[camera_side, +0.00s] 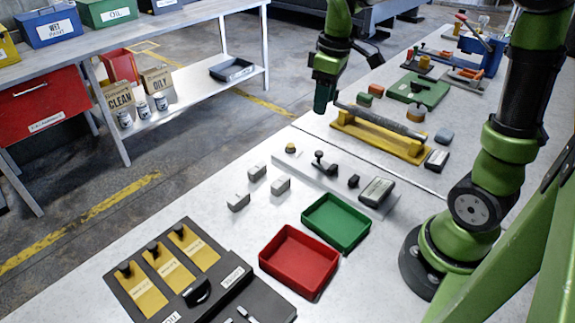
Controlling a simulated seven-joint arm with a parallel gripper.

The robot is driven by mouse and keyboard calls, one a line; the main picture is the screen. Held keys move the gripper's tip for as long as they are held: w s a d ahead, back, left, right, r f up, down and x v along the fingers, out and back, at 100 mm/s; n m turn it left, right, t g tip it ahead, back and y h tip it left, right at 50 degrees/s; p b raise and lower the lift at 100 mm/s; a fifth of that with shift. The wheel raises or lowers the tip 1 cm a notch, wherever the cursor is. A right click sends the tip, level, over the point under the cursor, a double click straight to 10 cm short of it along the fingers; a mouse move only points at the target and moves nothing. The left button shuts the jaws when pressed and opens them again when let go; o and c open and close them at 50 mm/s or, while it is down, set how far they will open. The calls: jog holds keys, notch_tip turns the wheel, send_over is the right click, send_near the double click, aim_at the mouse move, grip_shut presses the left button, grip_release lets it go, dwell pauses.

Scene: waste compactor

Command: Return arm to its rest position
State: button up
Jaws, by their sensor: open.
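My gripper (322,108) hangs from the green arm at the upper middle of the side view, fingers pointing down. It is above the white table, just left of the yellow stand (372,136) that bears a grey bar (375,117). Its fingers look dark and small, and I see nothing held between them. Whether it touches the stand's end cannot be told from this angle.
A red tray (299,286) and a green tray (336,241) stand empty in front. Several small grey blocks (257,172) lie left of them. A black panel with yellow plates (190,243) lies front left. A green plate (417,91) and a blue box (487,56) stand further back.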

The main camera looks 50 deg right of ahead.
jog(key=s+a+r+m+t+y, duration=0.1)
jog(key=s+a+r+m+t, duration=0.1)
jog(key=s, duration=0.4)
jog(key=s+a+r+m+t, duration=0.2)
jog(key=s+a+m+t, duration=0.2)
jog(key=s+a+m, duration=0.1)
jog(key=shift+s+a+y, duration=0.4)
jog(key=shift+s+a, duration=0.05)
jog(key=shift+a, duration=0.8)
